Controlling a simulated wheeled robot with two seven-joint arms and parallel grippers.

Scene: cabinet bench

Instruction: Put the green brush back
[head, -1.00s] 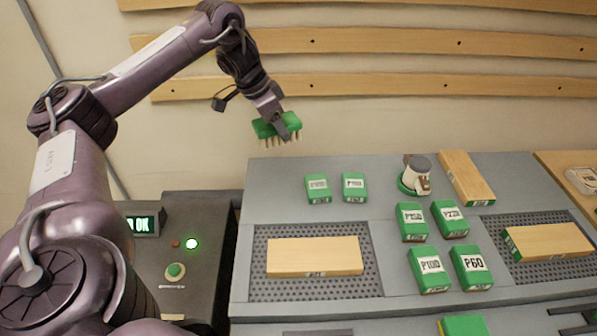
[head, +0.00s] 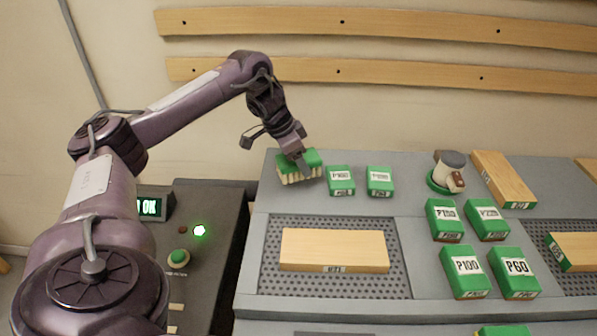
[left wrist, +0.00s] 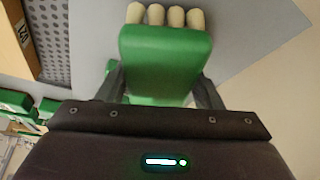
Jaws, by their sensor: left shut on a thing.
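The green brush (head: 313,159) has a green back and pale bristle tufts that point down. My left gripper (head: 297,160) is shut on it at the back left corner of the grey bench. The bristles are at or very close to the bench top; I cannot tell whether they touch. In the left wrist view the brush (left wrist: 165,60) sits between the two fingers of the gripper (left wrist: 165,85), with its cream tufts at the top of the picture. My right gripper is not in view.
Small green labelled blocks (head: 341,181) stand just right of the brush. A wooden board (head: 334,249) lies on a perforated mat (head: 270,275) in front. More green blocks (head: 465,272), a sander (head: 446,176) and another board (head: 502,178) are further right. A control box (head: 188,245) stands left.

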